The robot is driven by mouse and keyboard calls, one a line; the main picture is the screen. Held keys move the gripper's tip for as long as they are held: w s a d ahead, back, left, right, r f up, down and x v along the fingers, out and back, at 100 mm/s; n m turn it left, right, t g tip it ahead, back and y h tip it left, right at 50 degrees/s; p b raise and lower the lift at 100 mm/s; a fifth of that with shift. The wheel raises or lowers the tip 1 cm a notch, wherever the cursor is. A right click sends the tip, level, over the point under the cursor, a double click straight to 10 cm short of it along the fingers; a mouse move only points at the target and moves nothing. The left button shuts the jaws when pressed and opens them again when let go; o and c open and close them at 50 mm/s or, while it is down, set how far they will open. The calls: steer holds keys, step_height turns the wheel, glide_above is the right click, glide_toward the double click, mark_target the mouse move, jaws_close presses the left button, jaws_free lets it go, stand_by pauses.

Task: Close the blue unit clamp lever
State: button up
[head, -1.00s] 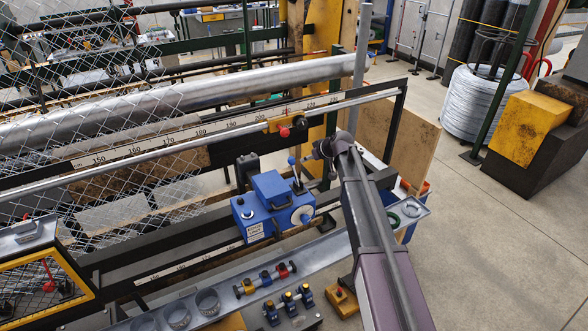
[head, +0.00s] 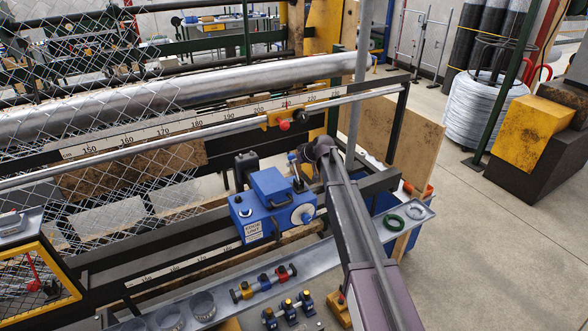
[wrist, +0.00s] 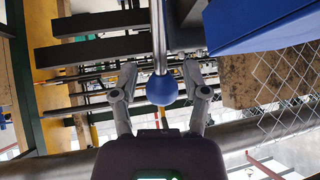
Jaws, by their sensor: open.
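In the wrist view the lever's metal rod (wrist: 158,35) ends in the blue ball (wrist: 162,90), which lies between the two fingers with a gap on each side. My gripper (wrist: 161,75) is open around the ball. In the head view my arm's end largely hides the gripper, just right of the lever.
A ruler rail (head: 190,130) with a red-knobbed yellow clamp (head: 284,121) runs behind the unit. Chain-link mesh (head: 90,100) hangs at left. A grey tray (head: 235,283) in front holds coloured fittings. A thick metal roller (head: 120,106) spans the back.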

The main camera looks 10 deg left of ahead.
steer(key=shift+b+x, duration=0.3)
steer(key=shift+x, duration=0.5)
jaws_close()
steer(key=shift+d, duration=0.15)
steer(key=shift+a, duration=0.25)
